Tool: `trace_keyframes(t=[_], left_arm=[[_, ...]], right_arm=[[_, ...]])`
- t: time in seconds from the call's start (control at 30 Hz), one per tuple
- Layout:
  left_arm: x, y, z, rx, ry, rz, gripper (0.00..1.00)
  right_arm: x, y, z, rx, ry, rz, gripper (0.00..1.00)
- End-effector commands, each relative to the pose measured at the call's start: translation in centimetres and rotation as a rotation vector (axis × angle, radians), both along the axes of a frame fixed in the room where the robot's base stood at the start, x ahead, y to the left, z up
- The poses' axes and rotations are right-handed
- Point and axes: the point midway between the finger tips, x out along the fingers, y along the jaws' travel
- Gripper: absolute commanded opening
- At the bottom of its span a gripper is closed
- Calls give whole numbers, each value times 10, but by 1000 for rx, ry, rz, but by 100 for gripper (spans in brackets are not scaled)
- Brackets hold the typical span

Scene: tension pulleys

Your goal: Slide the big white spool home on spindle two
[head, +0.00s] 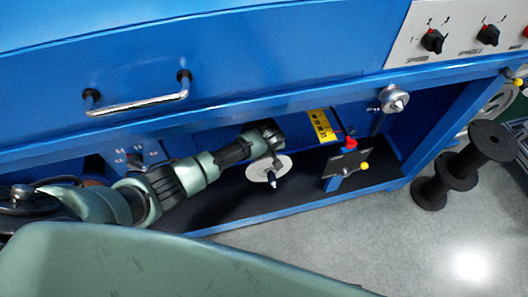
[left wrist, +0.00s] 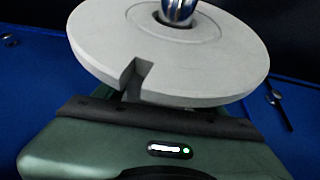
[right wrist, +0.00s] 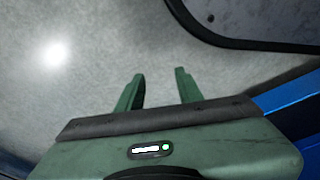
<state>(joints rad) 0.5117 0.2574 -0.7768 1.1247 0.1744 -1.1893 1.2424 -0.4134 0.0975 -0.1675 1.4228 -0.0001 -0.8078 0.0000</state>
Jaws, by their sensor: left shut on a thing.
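The big white spool (head: 258,169) shows in the head view as a pale disc at the end of my left arm, in the blue machine's open bay. It fills the top of the left wrist view (left wrist: 215,75), with a notch in its near rim. My left gripper (head: 272,154) is shut on the spool; its fingers are mostly hidden under the disc. A shiny metal spindle end (left wrist: 177,10) stands in the spool's centre hole. How far the spool sits along it cannot be told. My right gripper (right wrist: 160,88) is open and empty above the grey floor.
A bracket (head: 345,163) with red and yellow knobs stands right of the spool. Farther right is a silver wheel (head: 393,99). Black spools (head: 463,166) stand on the floor at the right. A drawer handle (head: 138,105) juts out above my left arm.

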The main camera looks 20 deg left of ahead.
Motion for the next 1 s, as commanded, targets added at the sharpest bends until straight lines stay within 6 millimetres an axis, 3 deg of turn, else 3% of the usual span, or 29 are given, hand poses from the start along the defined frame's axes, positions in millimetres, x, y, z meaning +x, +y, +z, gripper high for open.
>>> trace_keyframes(t=[1.0], left_arm=[[19,12,2,0,-4,-1,11]], right_arm=[[13,2,27,2,-8,-6,36]])
